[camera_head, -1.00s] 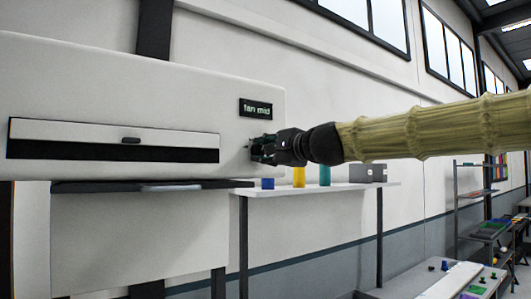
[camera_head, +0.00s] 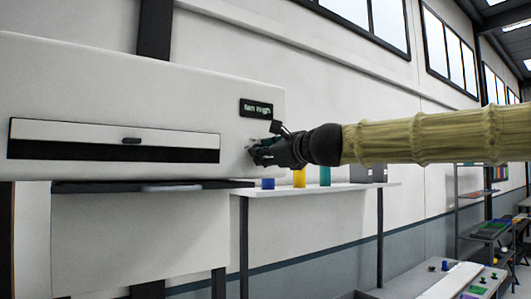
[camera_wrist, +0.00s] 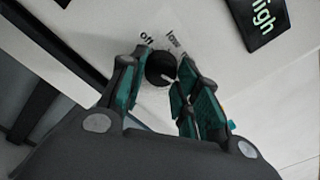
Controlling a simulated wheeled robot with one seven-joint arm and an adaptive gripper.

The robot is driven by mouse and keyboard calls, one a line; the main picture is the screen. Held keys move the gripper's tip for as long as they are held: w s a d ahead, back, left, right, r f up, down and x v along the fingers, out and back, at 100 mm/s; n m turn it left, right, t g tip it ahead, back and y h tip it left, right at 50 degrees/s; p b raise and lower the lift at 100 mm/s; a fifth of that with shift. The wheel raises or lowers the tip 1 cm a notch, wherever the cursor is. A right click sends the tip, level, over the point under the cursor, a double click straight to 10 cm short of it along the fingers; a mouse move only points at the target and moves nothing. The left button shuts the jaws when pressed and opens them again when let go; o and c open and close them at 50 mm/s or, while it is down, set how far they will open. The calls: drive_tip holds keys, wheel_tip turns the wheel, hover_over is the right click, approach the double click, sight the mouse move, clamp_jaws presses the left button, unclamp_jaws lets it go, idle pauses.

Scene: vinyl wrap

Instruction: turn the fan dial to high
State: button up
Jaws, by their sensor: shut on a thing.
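The fan dial (camera_wrist: 161,68) is a round black knob with a white pointer mark on the white machine's face, with "off" and "low" labels beside it in the wrist view. My gripper (camera_wrist: 158,80) is shut on the dial, with a teal-padded finger on each side. In the head view my gripper (camera_head: 255,152) is at the right part of the machine (camera_head: 200,95) and hides the dial. The small black display (camera_head: 256,109) above it reads "fan high".
A narrow shelf (camera_head: 340,188) below holds blue, yellow and teal cylinders and a grey box. Shelving and a bench with small items stand at the right.

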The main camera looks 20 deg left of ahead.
drive_tip(key=shift+m, duration=0.4)
drive_tip(key=o, duration=1)
drive_tip(key=v, duration=1.2)
drive_tip(key=shift+f, duration=0.1)
